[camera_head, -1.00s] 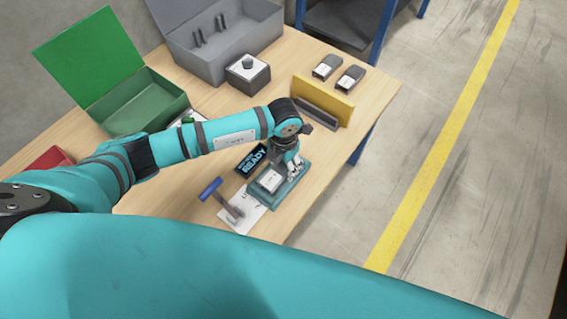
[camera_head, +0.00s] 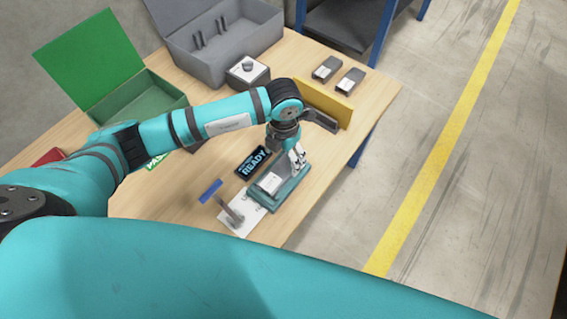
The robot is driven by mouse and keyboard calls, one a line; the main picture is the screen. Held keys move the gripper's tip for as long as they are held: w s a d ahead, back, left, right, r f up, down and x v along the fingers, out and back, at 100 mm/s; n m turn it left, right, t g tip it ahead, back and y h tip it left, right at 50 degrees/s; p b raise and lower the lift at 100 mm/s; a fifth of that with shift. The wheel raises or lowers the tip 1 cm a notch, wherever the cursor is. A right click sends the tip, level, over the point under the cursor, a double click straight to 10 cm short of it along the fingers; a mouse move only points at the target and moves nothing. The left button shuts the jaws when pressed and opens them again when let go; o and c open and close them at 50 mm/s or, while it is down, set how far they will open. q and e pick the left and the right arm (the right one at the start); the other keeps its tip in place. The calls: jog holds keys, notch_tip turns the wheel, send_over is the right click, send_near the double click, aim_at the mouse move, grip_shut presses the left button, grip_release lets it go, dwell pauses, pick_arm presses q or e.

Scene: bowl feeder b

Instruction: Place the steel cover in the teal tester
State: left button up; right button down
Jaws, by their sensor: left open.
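The teal tester (camera_head: 290,192) sits near the table's right front edge. A pale grey, plate-like piece (camera_head: 270,182) lies in its left part; I cannot tell whether this is the steel cover. My left gripper (camera_head: 298,160) is open, pointing down at the back right part of the tester. Its fingers hide part of the tester, and I cannot tell whether they touch anything. My right gripper is out of view.
A READY display (camera_head: 253,162) and a blue-handled lever stand (camera_head: 236,219) are beside the tester. Behind are a yellow panel (camera_head: 325,104), two dark labelled pieces (camera_head: 327,68), a grey box (camera_head: 247,72), an open grey case (camera_head: 215,52) and a green case (camera_head: 140,108).

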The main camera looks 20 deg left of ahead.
aim_at(284, 168)
pick_arm(q)
notch_tip(284, 168, up, 6)
jog(key=shift+f, duration=0.1)
dwell(0.6)
